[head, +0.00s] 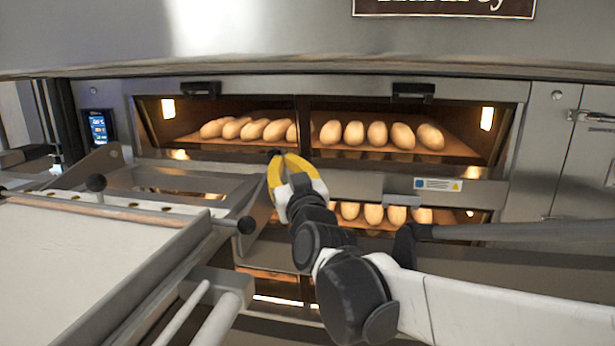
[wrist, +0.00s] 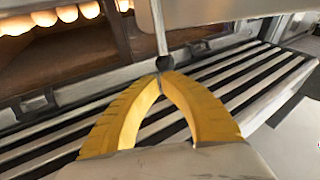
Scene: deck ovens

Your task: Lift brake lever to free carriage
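My gripper (head: 274,158) has two yellow fingers that come together at their tips, in front of the oven decks and to the right of the loader carriage (head: 85,240). In the wrist view, the fingertips (wrist: 163,76) meet right at a dark round knob (wrist: 165,63) on the end of a thin pale rod. I cannot tell whether the knob is between the tips or just beyond them. In the head view, a lever with a black ball knob (head: 247,225) sits at the carriage's right edge, apart from the fingers. Another black knob (head: 96,183) stands farther left. No brake marking is readable.
The upper deck (head: 300,150) and lower deck (head: 375,213) hold several loaves behind a metal front. A blue-lit control panel (head: 98,126) is at the left. A grey bar with a label (head: 437,184) crosses the lower oven front. Pale slats (wrist: 215,95) lie below the fingers.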

